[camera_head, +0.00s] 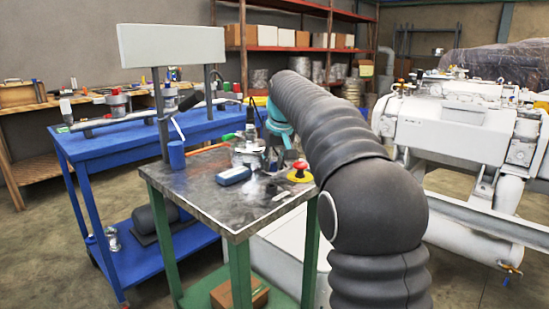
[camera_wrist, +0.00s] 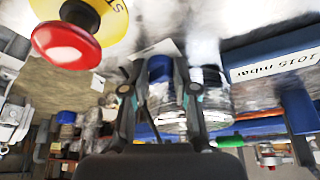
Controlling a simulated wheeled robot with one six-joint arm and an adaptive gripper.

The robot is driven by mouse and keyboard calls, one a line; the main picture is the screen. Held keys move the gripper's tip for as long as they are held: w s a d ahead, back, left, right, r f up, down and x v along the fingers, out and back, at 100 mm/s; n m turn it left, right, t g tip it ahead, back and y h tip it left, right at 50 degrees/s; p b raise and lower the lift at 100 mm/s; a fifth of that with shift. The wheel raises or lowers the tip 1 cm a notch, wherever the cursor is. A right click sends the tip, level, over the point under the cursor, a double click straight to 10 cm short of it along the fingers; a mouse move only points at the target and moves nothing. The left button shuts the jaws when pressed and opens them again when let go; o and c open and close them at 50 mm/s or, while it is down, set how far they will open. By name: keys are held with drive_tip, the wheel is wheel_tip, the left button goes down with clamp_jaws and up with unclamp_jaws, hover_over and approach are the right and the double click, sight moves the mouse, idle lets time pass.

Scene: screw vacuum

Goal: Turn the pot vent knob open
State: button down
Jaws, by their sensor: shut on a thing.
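The metal pot (camera_head: 247,155) stands on the dark top of the green-legged table, beside my gripper (camera_head: 274,158). In the wrist view, my gripper (camera_wrist: 160,78) has its two fingers reaching toward the metal pot parts (camera_wrist: 166,112). The fingers are shut on a small part at the pot, which I take to be the vent knob.
A red stop button on a yellow base (camera_head: 299,173) stands near the table's right edge; it looms close in the wrist view (camera_wrist: 68,44). A blue gauge (camera_head: 234,175) reading mbar (camera_wrist: 278,62) lies in front of the pot. A blue cup (camera_head: 176,155) stands left.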

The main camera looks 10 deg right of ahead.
drive_tip(key=shift+a+m+h+p, duration=0.1)
drive_tip(key=shift+m+h+p, duration=0.3)
drive_tip(key=shift+m, duration=0.5)
drive_tip(key=c, duration=0.9)
unclamp_jaws()
